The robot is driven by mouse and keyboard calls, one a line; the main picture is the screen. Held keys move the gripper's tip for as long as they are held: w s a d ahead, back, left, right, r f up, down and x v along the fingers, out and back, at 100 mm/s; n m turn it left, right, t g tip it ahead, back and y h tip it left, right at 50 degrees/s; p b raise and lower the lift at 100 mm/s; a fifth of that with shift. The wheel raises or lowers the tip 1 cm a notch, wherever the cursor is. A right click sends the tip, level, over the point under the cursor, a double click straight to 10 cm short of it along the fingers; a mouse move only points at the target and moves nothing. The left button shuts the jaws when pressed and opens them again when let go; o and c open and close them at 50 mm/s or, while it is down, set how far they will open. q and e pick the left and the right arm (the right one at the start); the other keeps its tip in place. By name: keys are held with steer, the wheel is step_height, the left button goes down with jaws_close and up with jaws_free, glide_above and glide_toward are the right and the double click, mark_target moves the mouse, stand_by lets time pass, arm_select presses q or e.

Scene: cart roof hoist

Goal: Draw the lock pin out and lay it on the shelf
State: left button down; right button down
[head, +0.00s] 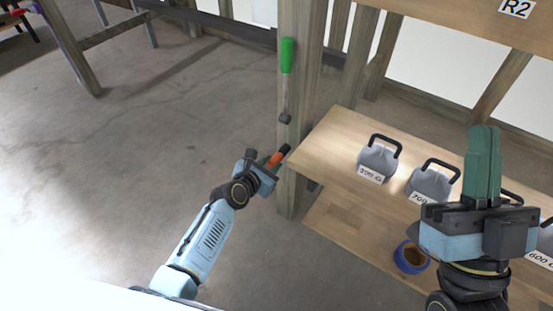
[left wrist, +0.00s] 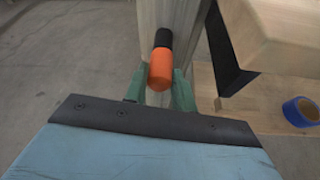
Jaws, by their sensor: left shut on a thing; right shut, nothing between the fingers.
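The lock pin (head: 277,157) has an orange body and a black end, and it is in the fingers of my left gripper (head: 268,163). In the left wrist view the pin (left wrist: 161,69) sits between the green fingertips, its black end toward the wooden post (left wrist: 165,20). I cannot tell whether any of it is inside the post. The shelf (head: 325,150) is a wooden board just right of the pin. My right gripper (head: 484,140) is shut and empty, fingers pointing up, in front of the shelf's right part.
A green-handled lever (head: 287,58) hangs on the post (head: 300,25) above the pin. Grey weights with black handles, including one labelled 200 G (head: 378,158), stand on the shelf. A blue tape roll (head: 402,262) lies on the lower board. The shelf's left end is bare.

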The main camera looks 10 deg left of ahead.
arm_select(q)
steer(key=shift+s+a+p, duration=0.35)
steer(key=shift+s, duration=0.55)
steer(key=shift+s+a+p, duration=0.3)
steer(key=shift+s, duration=0.65)
steer(key=shift+s+a+p, duration=0.35)
steer(key=shift+s, duration=0.55)
